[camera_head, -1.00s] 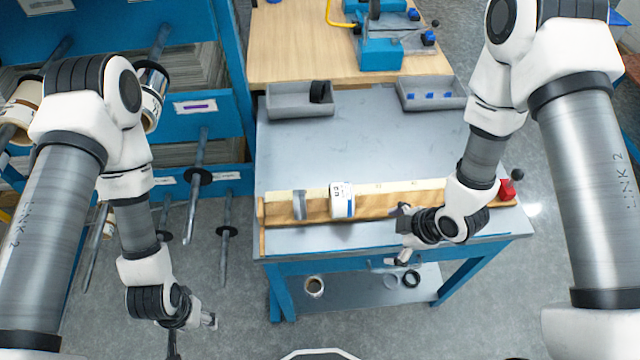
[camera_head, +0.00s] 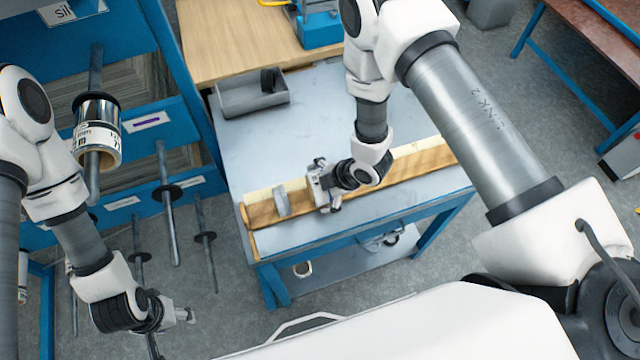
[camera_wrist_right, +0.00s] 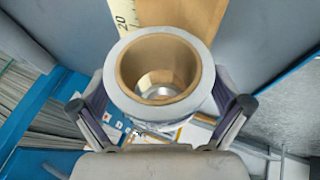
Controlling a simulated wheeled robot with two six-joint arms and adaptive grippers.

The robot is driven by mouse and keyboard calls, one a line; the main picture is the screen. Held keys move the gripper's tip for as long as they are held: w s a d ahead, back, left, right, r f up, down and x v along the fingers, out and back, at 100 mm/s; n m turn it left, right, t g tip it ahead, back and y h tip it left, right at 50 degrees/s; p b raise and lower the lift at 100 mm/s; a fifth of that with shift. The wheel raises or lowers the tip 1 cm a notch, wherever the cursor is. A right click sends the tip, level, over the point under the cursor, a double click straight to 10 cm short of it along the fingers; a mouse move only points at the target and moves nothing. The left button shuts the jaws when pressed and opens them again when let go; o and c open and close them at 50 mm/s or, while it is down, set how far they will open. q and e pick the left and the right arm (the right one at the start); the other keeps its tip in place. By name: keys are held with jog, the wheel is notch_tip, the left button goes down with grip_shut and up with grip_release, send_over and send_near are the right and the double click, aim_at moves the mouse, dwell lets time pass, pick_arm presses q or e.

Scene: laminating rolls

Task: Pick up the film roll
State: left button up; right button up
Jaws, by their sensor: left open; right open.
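The film roll (camera_wrist_right: 135,70) shows end-on in the right wrist view, with a white outer layer and a tan core. My right gripper (camera_wrist_right: 160,105) is open, with one finger on each side of the roll; I cannot tell whether they touch it. In the head view my right gripper (camera_head: 322,188) is over the wooden rail (camera_head: 415,165) on the grey table and hides most or all of the roll. My left gripper (camera_head: 187,315) is open and empty, low on the left, away from the table.
A grey ring-like piece (camera_head: 281,200) stands on the rail just left of my right gripper. Another labelled roll (camera_head: 97,137) hangs on a rack peg. A grey bin (camera_head: 252,97) sits at the table's back left. Bare pegs (camera_head: 165,210) stick out near my left arm.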

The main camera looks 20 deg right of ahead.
jog(key=shift+d, duration=0.15)
jog(key=c, duration=0.9)
jog(key=shift+c, duration=0.7)
